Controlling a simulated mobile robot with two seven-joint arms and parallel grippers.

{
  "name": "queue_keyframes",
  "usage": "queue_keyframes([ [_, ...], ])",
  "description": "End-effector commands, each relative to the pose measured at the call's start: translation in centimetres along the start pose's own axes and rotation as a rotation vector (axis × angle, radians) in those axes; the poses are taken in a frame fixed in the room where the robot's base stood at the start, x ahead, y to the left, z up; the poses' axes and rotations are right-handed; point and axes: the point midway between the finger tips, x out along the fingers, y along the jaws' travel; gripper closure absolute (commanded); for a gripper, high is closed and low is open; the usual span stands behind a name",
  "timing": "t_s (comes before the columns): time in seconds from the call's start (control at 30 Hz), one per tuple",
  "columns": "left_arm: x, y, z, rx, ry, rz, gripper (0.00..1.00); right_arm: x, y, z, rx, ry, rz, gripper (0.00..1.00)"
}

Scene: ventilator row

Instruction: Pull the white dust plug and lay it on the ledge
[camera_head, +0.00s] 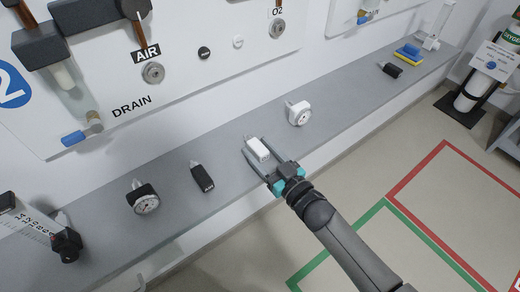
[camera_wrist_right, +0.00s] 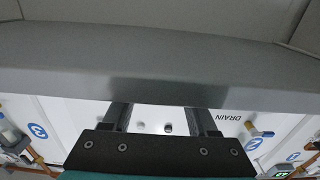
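A small round white plug (camera_head: 238,41) sits on the wall panel between a round black plug (camera_head: 204,52) and the O2 port (camera_head: 277,28). The grey ledge (camera_head: 340,112) runs below the panel. My right gripper (camera_head: 265,149) is over the ledge, well below the white plug and apart from it. Its fingers are spread; in the head view they straddle a white block with a tip (camera_head: 258,149), with a gap beside it. In the right wrist view the spread fingers (camera_wrist_right: 160,118) point at the panel below the ledge's edge (camera_wrist_right: 150,85). My left gripper is not in view.
On the ledge are a black AIR block (camera_head: 202,178), a black gauge (camera_head: 143,199), a white gauge (camera_head: 298,113) and another black block (camera_head: 389,70). The AIR port (camera_head: 153,72) is on the panel. An oxygen cylinder (camera_head: 470,92) stands at right.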

Motion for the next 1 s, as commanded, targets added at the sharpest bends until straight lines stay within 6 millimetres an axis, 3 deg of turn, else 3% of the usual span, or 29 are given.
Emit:
queue_keyframes([
  [0.1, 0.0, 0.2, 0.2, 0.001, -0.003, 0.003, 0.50, 0.0, 0.0, 0.0, 0.000, 0.000, 0.000, 0.29],
  [0.47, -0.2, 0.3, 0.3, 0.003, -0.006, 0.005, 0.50, -0.8, 0.0, 0.1, 0.000, -0.003, 0.000, 0.29],
  [0.67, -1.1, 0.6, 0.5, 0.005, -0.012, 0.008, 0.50, -4.1, 0.0, 0.0, 0.001, -0.005, 0.000, 0.29],
  [1.0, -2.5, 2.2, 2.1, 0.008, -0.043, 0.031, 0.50, -11.3, 0.0, 0.0, 0.001, -0.005, 0.001, 0.29],
])
